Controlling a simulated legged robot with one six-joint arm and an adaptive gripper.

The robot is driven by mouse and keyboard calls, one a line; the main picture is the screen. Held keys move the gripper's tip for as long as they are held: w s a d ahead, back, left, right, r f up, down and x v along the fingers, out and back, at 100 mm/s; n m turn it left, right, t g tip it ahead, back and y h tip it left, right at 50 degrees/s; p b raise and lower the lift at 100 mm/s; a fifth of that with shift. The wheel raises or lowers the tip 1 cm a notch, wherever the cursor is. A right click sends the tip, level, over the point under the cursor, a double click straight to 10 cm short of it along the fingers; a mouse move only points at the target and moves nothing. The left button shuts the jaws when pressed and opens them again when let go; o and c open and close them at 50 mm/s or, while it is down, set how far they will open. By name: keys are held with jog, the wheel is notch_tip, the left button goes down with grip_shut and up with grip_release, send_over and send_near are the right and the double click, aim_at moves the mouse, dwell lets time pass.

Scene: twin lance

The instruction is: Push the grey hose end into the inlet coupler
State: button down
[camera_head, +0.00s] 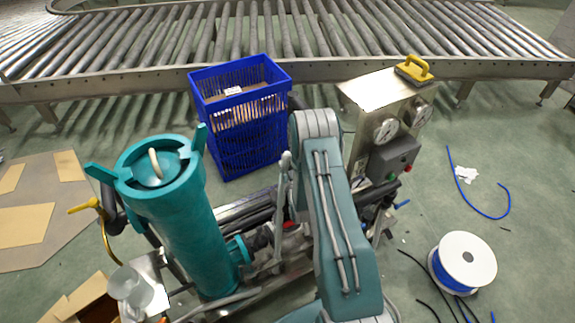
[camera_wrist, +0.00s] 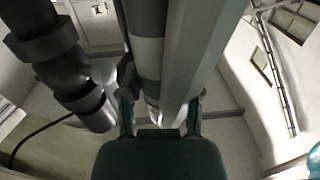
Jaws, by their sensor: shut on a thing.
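My gripper (camera_wrist: 160,108) is at the lower middle of the wrist view, its two fingers on either side of a grey hose end (camera_wrist: 147,58) with a lighter band. It is shut on this piece. A pale grey bar (camera_wrist: 188,50) runs close along its right. A dark pipe fitting with thick collars (camera_wrist: 65,62) stands to the left, apart from the held piece; I cannot tell if it is the inlet coupler. In the head view my arm hides the gripper and the hose end. A teal vessel (camera_head: 180,225) stands left of my arm, with a flanged side port (camera_head: 238,249).
A blue crate (camera_head: 235,140) stands behind the pipework. A steel control box (camera_head: 375,105) with gauges and a yellow handle (camera_head: 414,69) is at right. A white spool (camera_head: 466,262) with blue hose lies on the floor. A roller conveyor (camera_head: 300,72) crosses the back.

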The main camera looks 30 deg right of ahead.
jog(key=shift+f, duration=2.25)
jog(key=shift+c, duration=1)
grip_release()
jog(key=v, duration=1.2)
